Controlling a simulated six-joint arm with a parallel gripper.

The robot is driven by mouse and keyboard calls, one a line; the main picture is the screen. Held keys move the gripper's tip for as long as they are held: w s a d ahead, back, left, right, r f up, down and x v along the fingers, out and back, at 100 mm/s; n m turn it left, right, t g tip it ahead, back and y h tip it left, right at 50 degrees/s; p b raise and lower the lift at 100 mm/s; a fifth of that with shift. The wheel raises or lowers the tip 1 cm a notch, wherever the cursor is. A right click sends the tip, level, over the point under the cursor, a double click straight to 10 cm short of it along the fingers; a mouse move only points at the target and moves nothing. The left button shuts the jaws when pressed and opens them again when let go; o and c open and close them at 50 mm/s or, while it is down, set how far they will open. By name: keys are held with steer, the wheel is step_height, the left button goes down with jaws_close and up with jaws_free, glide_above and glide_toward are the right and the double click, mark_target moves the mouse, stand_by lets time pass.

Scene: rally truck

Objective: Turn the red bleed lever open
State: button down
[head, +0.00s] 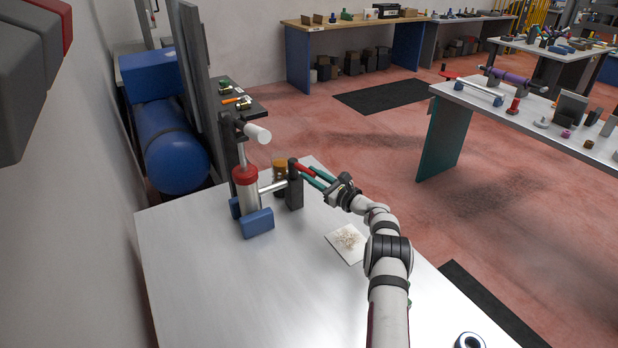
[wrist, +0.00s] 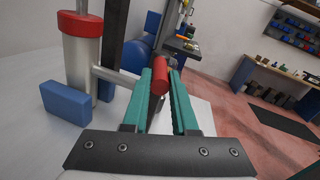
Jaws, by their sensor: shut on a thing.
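The red bleed lever (head: 303,168) sticks out from the top of a dark upright block (head: 294,192), pointing toward my gripper. In the wrist view the lever's round red end (wrist: 160,86) lies between the two green fingers. My gripper (head: 312,174) is shut on the lever, and its fingers run along both sides of it. A pump with a pale cylinder and red collar (head: 245,176) stands to the left, joined to the block by a pale pipe (head: 272,187). How far the lever has turned is hard to tell.
Blue blocks (head: 257,222) stand at the pump's foot. An amber-topped container (head: 280,166) is behind the block. A white pad with crumbs (head: 340,249) lies near my arm. A round part (head: 469,340) is at the front right. The front left of the bench (head: 215,295) is clear.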

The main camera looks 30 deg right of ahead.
steer(key=shift+d+y, duration=0.2)
steer(key=shift+y, duration=0.1)
steer(key=c, duration=0.7)
jaws_free()
steer(key=v, duration=1.5)
steer(key=shift+s+d, duration=0.15)
steer(key=shift+s, duration=0.25)
steer(key=shift+r, duration=0.15)
steer(key=shift+c, duration=0.2)
